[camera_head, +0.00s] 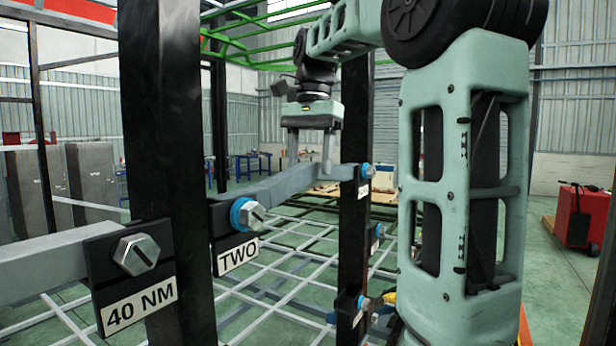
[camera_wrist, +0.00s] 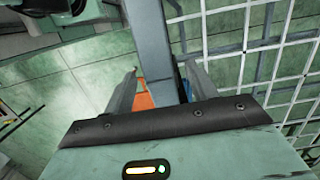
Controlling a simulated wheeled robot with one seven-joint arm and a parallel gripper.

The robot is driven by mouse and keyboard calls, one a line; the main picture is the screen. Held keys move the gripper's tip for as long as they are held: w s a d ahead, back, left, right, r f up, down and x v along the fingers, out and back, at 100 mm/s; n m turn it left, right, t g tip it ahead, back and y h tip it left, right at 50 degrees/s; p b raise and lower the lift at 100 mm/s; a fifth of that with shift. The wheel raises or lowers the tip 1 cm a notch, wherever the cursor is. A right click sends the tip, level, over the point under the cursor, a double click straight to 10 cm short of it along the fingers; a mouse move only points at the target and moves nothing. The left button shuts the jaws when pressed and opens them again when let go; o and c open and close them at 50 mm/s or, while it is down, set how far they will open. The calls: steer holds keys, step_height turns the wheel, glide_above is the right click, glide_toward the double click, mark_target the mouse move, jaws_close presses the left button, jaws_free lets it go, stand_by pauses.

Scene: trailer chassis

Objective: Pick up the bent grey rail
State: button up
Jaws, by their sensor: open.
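The bent grey rail (camera_head: 272,190) spans from the dark post plate labelled TWO to the dark post at centre right, with a bend along its length. My gripper (camera_head: 310,167) points down over the rail's middle. Its jaws are open, with one finger on each side of the rail. In the wrist view, the rail (camera_wrist: 152,38) runs down from the top edge and passes between the fingers of my gripper (camera_wrist: 162,70), nearer the right finger. The gripper body hides the rail's lower part there.
A blue-collared bolt (camera_head: 247,214) sits at the rail's near end, and another (camera_head: 367,171) at its far end. A second grey rail (camera_head: 45,262) with a 40 NM label (camera_head: 138,306) is at left. White mesh (camera_head: 285,270) lies below. A red cart (camera_head: 583,215) stands far right.

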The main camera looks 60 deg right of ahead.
mark_target(309, 174)
steer(key=shift+a+f, duration=0.15)
steer(key=shift+f, duration=1.4)
jaws_close()
steer(key=shift+r, duration=0.15)
